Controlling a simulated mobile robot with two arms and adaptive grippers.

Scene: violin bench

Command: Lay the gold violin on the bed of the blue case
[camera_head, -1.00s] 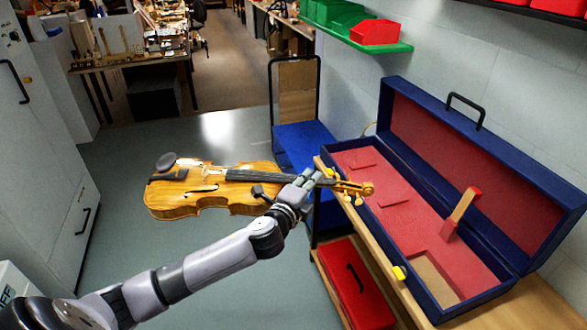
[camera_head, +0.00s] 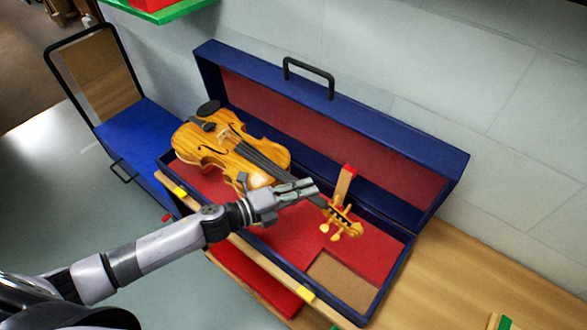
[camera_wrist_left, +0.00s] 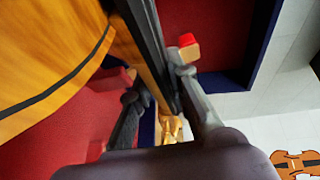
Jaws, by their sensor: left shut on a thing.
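The gold violin (camera_head: 232,152) is over the open blue case (camera_head: 345,310) in the head view, body toward the case's left end and scroll toward the right. My left gripper (camera_head: 308,189) is shut on the violin's neck. The neck also shows between the fingers in the left wrist view (camera_wrist_left: 158,85). The case has a red lining, and a neck rest with a red top (camera_head: 343,182) stands beside the violin's neck. I cannot tell whether the violin's body touches the bed. My right gripper is not in view.
The case stands on a wooden bench (camera_head: 455,275) with free room to its right. Its lid (camera_head: 330,115) is open against the wall side. A blue cart (camera_head: 145,135) stands at the left. A green shelf (camera_head: 165,10) hangs above.

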